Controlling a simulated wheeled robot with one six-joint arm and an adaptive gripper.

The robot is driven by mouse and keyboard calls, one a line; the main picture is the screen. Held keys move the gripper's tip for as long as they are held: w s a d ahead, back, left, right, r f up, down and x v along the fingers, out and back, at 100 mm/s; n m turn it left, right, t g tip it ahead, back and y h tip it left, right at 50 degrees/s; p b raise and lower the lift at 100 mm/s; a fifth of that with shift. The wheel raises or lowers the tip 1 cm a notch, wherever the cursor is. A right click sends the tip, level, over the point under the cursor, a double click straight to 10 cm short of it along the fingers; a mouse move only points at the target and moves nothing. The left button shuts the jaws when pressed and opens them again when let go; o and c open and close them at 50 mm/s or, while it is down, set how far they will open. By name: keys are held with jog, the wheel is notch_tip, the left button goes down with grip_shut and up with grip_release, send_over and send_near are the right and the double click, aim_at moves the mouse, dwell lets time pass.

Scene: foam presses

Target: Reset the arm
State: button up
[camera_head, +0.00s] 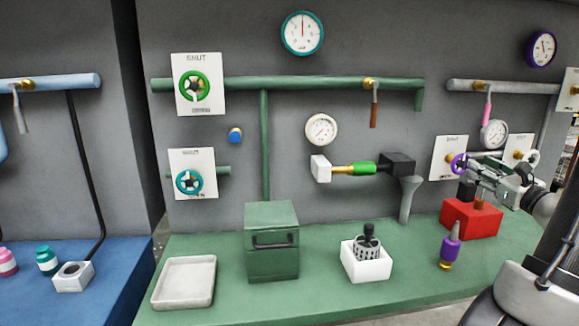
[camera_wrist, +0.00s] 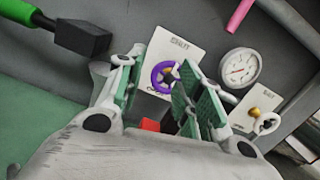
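My gripper (camera_head: 472,168) is at the right of the head view, in front of the wall above the red box. In the wrist view my gripper (camera_wrist: 158,82) has its green-padded fingers spread apart, with nothing between the pads. A purple valve wheel (camera_wrist: 162,77) on a white plate shows in the gap, beyond the fingers. In the head view the same purple wheel (camera_head: 459,163) is partly hidden behind the gripper. I cannot tell whether a finger touches it. The arm reaches in from the right edge.
A red box (camera_head: 471,220) stands below the gripper, with a purple bottle-like item (camera_head: 450,247) in front. A gauge (camera_head: 494,133) and a pink lever (camera_head: 488,105) are close above. A white box (camera_head: 365,266) and green press box (camera_head: 271,260) stand on the green bench.

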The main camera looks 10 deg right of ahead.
jog(key=s+a+f+n+g+y, duration=0.3)
jog(key=a+n, duration=0.1)
jog(key=a, duration=0.2)
jog(key=s+a+f+n+g+y, duration=0.3)
jog(key=a+n, duration=0.1)
jog(key=a, duration=0.2)
jog(key=s+a+f+n+g+h, duration=0.1)
jog(key=s+a+f+n+g, duration=0.15)
jog(key=s+n+g, duration=0.3)
jog(key=s+a+f+n+g, duration=0.1)
jog(key=s+a+n+g, duration=0.3)
jog(key=s+n, duration=0.25)
jog(key=s+d+r+n+g+h, duration=0.2)
jog(key=s+r+n+h, duration=0.15)
jog(key=n, duration=0.25)
jog(key=w+a+r+n+t+h, duration=0.1)
jog(key=a+r+n+t+h, duration=0.1)
jog(key=a+r+n, duration=0.3)
jog(key=shift+r+n+t+h, duration=0.4)
jog(key=shift+r+n, duration=0.25)
jog(key=shift+n, duration=0.45)
